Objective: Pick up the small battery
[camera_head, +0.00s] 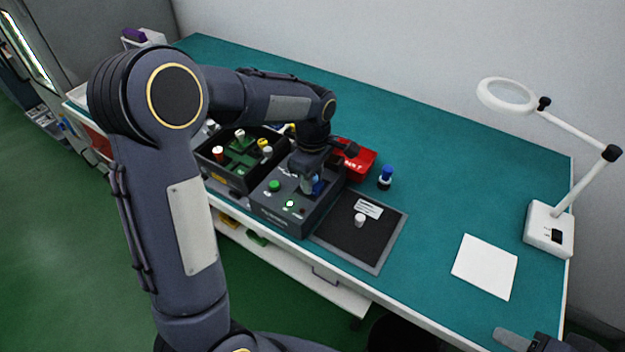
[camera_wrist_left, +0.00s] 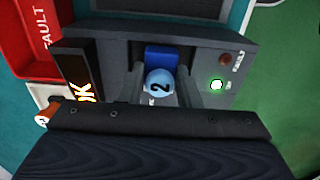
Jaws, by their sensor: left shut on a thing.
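A blue cylinder with a "2" on its round end (camera_wrist_left: 159,82) is between the fingers of my left gripper (camera_wrist_left: 160,92), which is shut on it. In the head view, my left gripper (camera_head: 311,184) points down over a dark tester box (camera_head: 282,213), and the blue cylinder (camera_head: 318,185) shows partly behind the fingers. The cylinder is at the box's recess, against a blue block (camera_wrist_left: 161,54); whether it is seated or raised is unclear. My right gripper (camera_head: 525,341) shows only in part at the bottom right.
A dark tray (camera_head: 222,175) with several coloured cylinders stands left of the tester. A red bin (camera_head: 359,160) is behind it. A black mat (camera_head: 345,243) holds a small white cylinder (camera_head: 360,220). A blue-and-black cylinder (camera_head: 386,177), white sheet (camera_head: 485,266) and magnifier lamp (camera_head: 549,229) stand right.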

